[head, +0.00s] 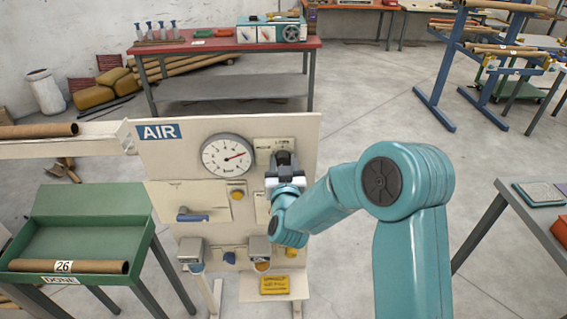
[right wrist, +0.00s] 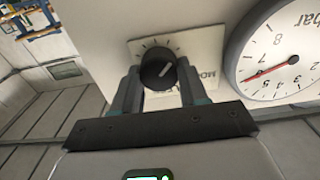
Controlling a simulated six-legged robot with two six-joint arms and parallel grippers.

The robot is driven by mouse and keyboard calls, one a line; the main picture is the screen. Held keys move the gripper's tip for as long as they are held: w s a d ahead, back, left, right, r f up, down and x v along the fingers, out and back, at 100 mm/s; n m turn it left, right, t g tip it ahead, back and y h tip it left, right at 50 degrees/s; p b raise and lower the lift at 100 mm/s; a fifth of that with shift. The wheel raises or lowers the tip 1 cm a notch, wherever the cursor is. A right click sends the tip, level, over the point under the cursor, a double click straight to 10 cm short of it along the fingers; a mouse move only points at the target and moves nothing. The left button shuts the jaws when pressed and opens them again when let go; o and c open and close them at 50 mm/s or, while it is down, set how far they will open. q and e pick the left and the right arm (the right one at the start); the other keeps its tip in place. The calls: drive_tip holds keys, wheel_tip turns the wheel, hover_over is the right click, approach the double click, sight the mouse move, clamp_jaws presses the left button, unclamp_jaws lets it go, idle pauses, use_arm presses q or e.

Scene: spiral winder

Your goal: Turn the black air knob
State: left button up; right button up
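The black air knob (right wrist: 157,69) sits on a pale dial plate (right wrist: 200,45) in the right wrist view. Its light pointer line is tilted. My right gripper (right wrist: 158,72) has one finger on each side of the knob, and both fingertips appear to touch its sides. In the head view my right gripper (head: 285,165) is at the upper right of the AIR panel (head: 165,165) and largely hides the knob. The round pressure gauge (head: 226,156) is just left of it. My left gripper is out of view.
Below on the panel are a blue-handled lever (head: 192,216), small valve boxes (head: 191,250) and a yellow tag (head: 274,285). A green tray (head: 100,202) with a cardboard tube stands at left. A red-topped bench (head: 210,46) is behind. Open floor lies to the right.

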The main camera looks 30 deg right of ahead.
drive_tip(key=shift+f+n+b, duration=0.15)
drive_tip(key=shift+n+b, duration=0.9)
drive_tip(key=shift+n, duration=0.15)
drive_tip(key=n+b, duration=0.1)
drive_tip(key=n, duration=0.2)
drive_tip(key=shift+w+a+n, duration=0.1)
drive_tip(key=shift+n, duration=0.2)
drive_tip(key=n+b, duration=0.1)
drive_tip(key=n, duration=0.2)
drive_tip(key=shift+n, duration=0.4)
drive_tip(key=n, duration=0.4)
drive_tip(key=shift+n, duration=0.3)
drive_tip(key=o, duration=1.1)
